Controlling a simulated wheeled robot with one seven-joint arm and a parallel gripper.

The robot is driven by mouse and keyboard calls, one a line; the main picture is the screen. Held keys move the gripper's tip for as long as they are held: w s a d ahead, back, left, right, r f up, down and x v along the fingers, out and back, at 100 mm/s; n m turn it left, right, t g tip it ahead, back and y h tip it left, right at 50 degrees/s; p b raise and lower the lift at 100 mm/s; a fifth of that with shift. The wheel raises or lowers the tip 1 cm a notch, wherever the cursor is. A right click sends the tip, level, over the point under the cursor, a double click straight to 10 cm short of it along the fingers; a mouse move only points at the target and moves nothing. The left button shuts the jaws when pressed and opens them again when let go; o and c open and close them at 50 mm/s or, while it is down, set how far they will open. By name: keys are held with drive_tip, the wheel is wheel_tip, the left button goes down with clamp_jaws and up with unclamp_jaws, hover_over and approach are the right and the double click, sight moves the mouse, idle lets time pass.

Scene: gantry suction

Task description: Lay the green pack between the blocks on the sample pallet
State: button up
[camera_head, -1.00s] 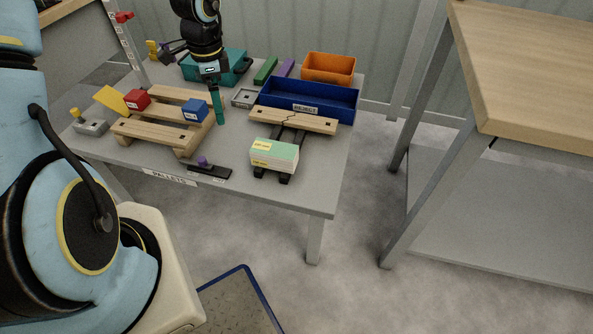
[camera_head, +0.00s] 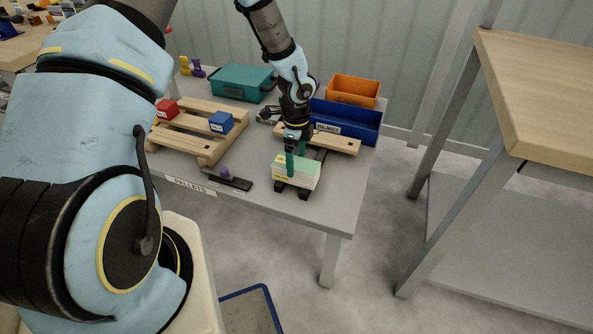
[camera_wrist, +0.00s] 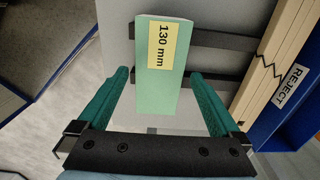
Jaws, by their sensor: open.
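The green pack (camera_head: 308,171) has a green top, pale sides and a yellow label. It lies on two dark rails near the table's front right. In the wrist view the pack (camera_wrist: 158,95) shows its "130 mm" label. My gripper (camera_head: 297,162) points down at the pack with its teal fingers open, one on either side. In the wrist view a gap shows between each finger and the pack, so my gripper (camera_wrist: 158,75) holds nothing. The wooden pallet (camera_head: 184,147) stands to the left, with a red block (camera_head: 166,109) and a blue block (camera_head: 221,122) apart on it.
A cracked wooden board (camera_head: 340,143) lies behind the pack, before the blue REJECT bin (camera_head: 360,125). An orange bin (camera_head: 353,90) and a teal case (camera_head: 243,82) stand at the back. A black strip with a purple knob (camera_head: 228,180) lies between pallet and pack.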

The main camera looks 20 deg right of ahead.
drive_tip(key=shift+f, duration=1.4)
drive_tip(key=shift+c, duration=0.4)
clamp_jaws()
